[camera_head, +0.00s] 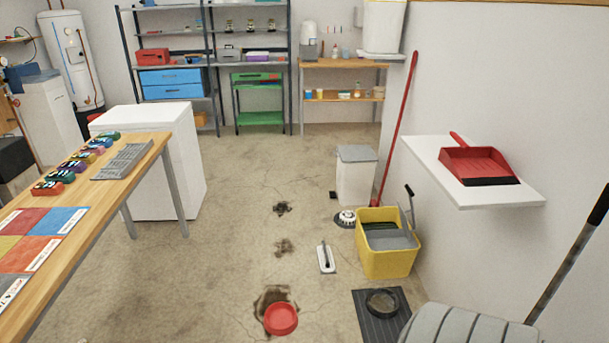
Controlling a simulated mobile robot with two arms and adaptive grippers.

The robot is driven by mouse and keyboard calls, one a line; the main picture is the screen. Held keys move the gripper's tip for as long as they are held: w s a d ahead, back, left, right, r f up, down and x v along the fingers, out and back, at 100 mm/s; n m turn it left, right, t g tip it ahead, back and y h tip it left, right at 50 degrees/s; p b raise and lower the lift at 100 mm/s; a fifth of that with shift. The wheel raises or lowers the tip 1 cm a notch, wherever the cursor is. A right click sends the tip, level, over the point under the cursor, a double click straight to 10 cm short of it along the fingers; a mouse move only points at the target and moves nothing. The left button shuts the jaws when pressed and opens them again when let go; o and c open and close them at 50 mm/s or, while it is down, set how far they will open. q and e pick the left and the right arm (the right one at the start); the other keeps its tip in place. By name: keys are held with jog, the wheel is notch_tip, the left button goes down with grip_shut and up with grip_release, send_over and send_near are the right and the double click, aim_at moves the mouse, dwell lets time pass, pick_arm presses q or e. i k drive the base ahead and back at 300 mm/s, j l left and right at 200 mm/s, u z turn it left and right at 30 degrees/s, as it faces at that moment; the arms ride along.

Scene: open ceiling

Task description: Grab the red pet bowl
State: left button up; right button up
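The red pet bowl (281,319) sits on the concrete floor at the bottom centre of the head view. It is round and shallow, and it lies over the lower part of a dark stain (271,296). Nothing touches it from above. Neither of my grippers shows in this view, so I cannot see their state or where they are relative to the bowl.
A dark mat (364,318) with a black bowl (382,302) lies right of the red bowl. A yellow bucket (386,262) and a white trowel-like tool (326,257) are behind. A wooden table (92,217) stands left. The floor between is mostly clear.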

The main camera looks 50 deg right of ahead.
aim_at(280, 318)
jog(key=i+l+z, duration=0.15)
jog(key=i+z, duration=0.8)
jog(key=i+j+z, duration=0.2)
jog(key=i+z, duration=0.25)
jog(key=i+j+z, duration=0.3)
jog(key=z, duration=0.2)
